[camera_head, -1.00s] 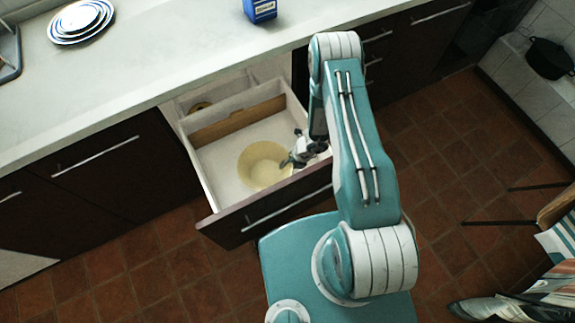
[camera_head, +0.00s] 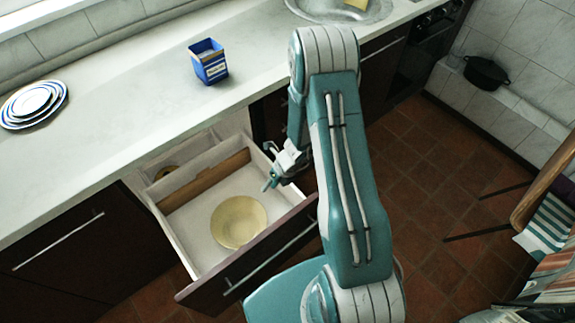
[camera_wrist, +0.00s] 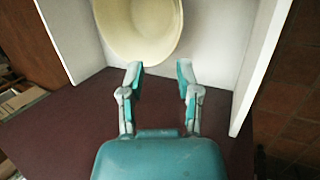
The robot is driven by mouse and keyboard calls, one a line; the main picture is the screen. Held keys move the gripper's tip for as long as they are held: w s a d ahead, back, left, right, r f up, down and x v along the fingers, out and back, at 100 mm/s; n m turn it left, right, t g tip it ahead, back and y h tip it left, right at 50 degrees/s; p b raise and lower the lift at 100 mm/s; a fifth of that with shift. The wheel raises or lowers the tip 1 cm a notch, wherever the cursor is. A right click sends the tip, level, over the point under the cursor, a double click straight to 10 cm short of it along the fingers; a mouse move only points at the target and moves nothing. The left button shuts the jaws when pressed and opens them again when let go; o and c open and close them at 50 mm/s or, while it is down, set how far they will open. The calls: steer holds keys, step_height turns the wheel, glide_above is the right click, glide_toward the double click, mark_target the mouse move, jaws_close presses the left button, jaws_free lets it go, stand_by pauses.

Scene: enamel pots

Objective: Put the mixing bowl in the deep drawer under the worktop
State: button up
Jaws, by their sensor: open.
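The cream mixing bowl (camera_head: 239,222) sits upright inside the open deep drawer (camera_head: 190,232), on its floor in the front part. In the wrist view the bowl (camera_wrist: 143,28) shows beyond the fingertips, partly cut off by the top edge. My gripper (camera_head: 271,180) is open and empty, above the right side of the drawer and apart from the bowl. In the wrist view my gripper (camera_wrist: 160,72) has its two fingers spread, with the drawer's dark front panel (camera_wrist: 70,120) beneath them.
The drawer has a wooden divider (camera_head: 205,179) towards its back. A blue box (camera_head: 208,64) and stacked blue-rimmed plates (camera_head: 34,104) stand on the worktop (camera_head: 130,110). A dark pot (camera_head: 486,73) sits on a tiled ledge at right. A wooden chair (camera_head: 540,190) stands on the tiled floor.

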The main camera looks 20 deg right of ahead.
steer(key=s+a+r+n+t+h, duration=0.1)
steer(key=a+r+n, duration=0.1)
steer(key=r+n, duration=0.9)
steer(key=s+a+r+n, duration=0.15)
steer(key=r+n, duration=0.45)
steer(key=r, duration=0.9)
steer(key=s+d+r+n+t+h, duration=0.1)
steer(key=s+d+r+n+h, duration=0.1)
steer(key=s+r+n, duration=0.5)
steer(key=s+d+r+n+t+h, duration=0.1)
steer(key=s+r+n+t+h, duration=0.1)
steer(key=s+r+n, duration=0.6)
steer(key=shift+s+d+n+t+h, duration=0.25)
steer(key=shift+d+n+t+h, duration=0.1)
steer(key=shift+n, duration=0.35)
